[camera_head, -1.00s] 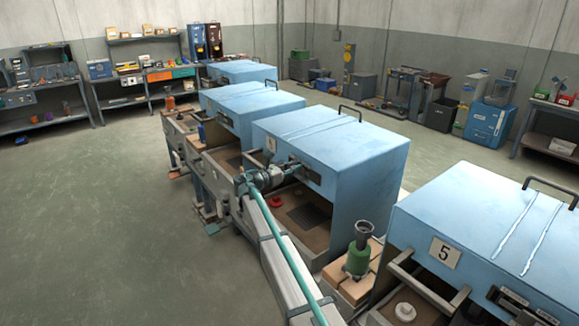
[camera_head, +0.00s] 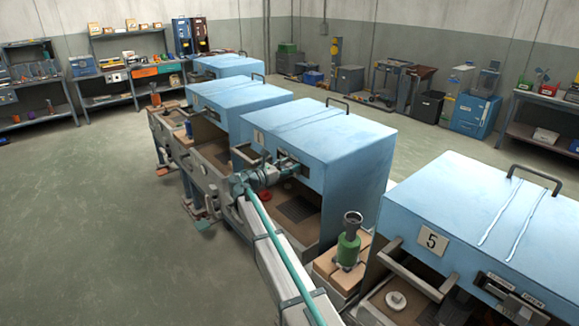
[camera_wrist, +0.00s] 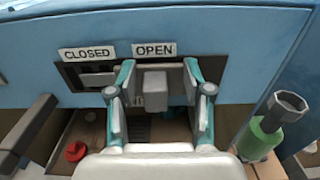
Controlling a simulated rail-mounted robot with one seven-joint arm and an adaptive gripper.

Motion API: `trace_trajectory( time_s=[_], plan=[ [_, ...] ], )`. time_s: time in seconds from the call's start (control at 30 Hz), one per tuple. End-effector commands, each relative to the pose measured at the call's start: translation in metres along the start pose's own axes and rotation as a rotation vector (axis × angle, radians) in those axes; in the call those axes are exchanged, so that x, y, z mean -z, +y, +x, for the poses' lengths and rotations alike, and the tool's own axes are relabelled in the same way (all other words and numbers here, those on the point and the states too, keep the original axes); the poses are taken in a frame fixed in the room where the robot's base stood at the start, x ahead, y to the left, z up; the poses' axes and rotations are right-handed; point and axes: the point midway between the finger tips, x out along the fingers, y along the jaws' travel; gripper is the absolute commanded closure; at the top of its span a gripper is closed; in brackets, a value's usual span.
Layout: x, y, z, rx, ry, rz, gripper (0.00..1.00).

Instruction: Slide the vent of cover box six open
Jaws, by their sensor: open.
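A blue cover box (camera_head: 330,150) stands behind my gripper; its number plate (camera_head: 258,137) is too small to read. In the wrist view its front (camera_wrist: 215,25) has a dark slot under a CLOSED label (camera_wrist: 87,53) at left and an OPEN label (camera_wrist: 154,49) at right. The grey vent knob (camera_wrist: 155,84) stands under the OPEN label. My gripper (camera_wrist: 157,80) is open, with one teal finger on each side of the knob. I cannot tell whether a finger touches it. In the head view my gripper (camera_head: 286,167) is small and partly hidden by my wrist.
Cover box five (camera_head: 470,215) stands nearer at right. A green cylinder with a grey cup top (camera_head: 348,247) stands between the boxes, and right of my gripper in the wrist view (camera_wrist: 268,128). A red knob (camera_wrist: 76,151) lies low left, near a grey bar (camera_wrist: 32,130).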

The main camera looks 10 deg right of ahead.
Motion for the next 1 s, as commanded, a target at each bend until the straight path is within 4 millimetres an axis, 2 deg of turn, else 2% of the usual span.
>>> trace_trajectory(
  time_s=[0.17, 0.5, 0.7, 1.0],
  plan=[
    [0.0, 0.0, -0.014, -0.002, 0.0, 0.0, 0.5],
    [0.0, 0.0, -0.076, -0.002, 0.0, 0.0, 0.5],
    [0.0, 0.0, -0.106, 0.0, 0.0, 0.0, 0.5],
    [0.0, -0.001, -0.119, 0.001, 0.0, 0.0, 0.5]
  ],
)
